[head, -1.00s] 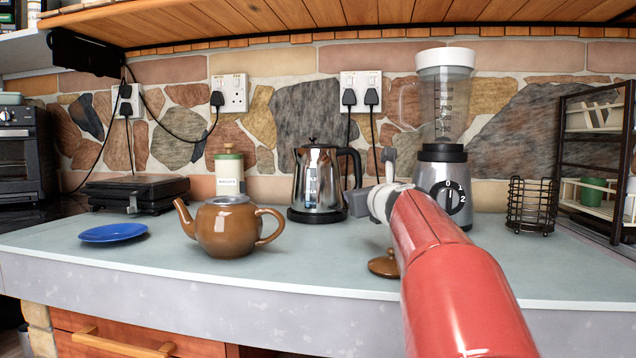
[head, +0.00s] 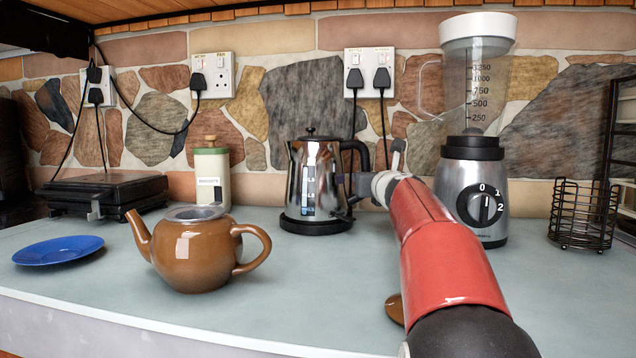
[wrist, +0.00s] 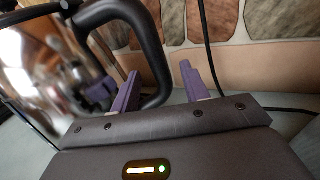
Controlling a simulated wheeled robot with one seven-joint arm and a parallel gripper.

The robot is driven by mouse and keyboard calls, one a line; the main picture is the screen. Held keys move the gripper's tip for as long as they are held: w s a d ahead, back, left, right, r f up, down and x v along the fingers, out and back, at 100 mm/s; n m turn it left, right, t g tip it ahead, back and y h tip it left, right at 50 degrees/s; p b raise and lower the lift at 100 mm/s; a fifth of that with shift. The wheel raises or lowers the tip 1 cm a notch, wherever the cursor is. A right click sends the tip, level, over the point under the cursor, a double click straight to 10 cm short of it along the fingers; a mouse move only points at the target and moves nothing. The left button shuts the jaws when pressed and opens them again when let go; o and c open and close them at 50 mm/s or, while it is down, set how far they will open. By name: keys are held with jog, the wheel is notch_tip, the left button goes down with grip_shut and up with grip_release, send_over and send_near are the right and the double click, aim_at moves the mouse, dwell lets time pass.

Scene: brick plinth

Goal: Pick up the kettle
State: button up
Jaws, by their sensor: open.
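The kettle (head: 308,185) is shiny steel with a black lid and black handle (head: 363,160). It stands upright on a black base on the counter in the head view. My gripper is at the kettle's right side, low by the handle, partly hidden behind my arm. In the wrist view my gripper (wrist: 160,70) is open with two purple fingers. The kettle's body (wrist: 40,60) is at the left, and its handle (wrist: 152,45) loops down between the fingers in the picture. I cannot tell whether the fingers touch it.
A brown teapot (head: 195,255) stands front left of the kettle, with a blue plate (head: 58,250) further left. A blender (head: 475,180) stands close right of my arm. A brown lid (head: 394,308) lies near the front. Cables hang behind the kettle.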

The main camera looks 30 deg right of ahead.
jog(key=shift+p+x, duration=0.4)
jog(key=shift+x, duration=1.2)
jog(key=shift+s+f, duration=0.1)
jog(key=shift+c, duration=0.5)
grip_shut()
jog(key=shift+r, duration=0.25)
